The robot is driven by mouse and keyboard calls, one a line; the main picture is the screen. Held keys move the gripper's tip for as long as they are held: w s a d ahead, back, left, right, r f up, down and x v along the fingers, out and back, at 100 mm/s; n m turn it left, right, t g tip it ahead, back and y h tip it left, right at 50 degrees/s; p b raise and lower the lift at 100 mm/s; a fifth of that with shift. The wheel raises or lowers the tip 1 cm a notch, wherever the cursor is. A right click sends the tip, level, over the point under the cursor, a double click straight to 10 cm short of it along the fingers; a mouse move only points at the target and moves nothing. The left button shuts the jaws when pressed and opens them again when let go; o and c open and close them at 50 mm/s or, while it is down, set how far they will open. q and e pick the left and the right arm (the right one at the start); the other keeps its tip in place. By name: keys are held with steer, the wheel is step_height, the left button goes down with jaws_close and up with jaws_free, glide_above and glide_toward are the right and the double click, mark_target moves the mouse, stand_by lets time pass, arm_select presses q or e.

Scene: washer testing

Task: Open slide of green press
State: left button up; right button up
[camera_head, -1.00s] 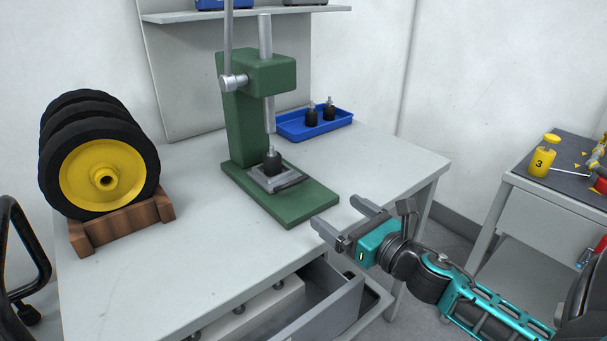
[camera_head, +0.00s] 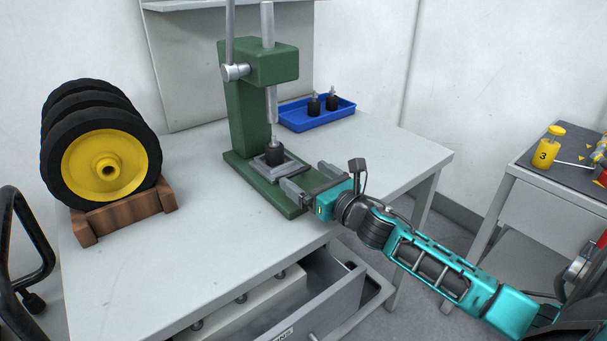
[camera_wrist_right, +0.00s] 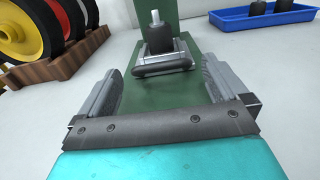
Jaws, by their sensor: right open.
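The green press (camera_head: 245,110) stands upright on the grey table, with a silver ram coming down from its head. On its green base sits the slide (camera_head: 283,170), a grey metal plate with a bar handle at its front and a black part with a metal stem on top. My right gripper (camera_head: 304,182) is open and empty over the front of the base. In the right wrist view the slide's handle (camera_wrist_right: 163,68) lies ahead of and between the two fingers, apart from them. My left gripper is not in view.
An open drawer (camera_head: 325,310) juts out below the table's front edge. The table front left is clear.

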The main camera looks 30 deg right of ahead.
steer(key=shift+w+a, duration=0.1)
steer(key=shift+w, duration=0.95)
steer(key=shift+c, duration=0.2)
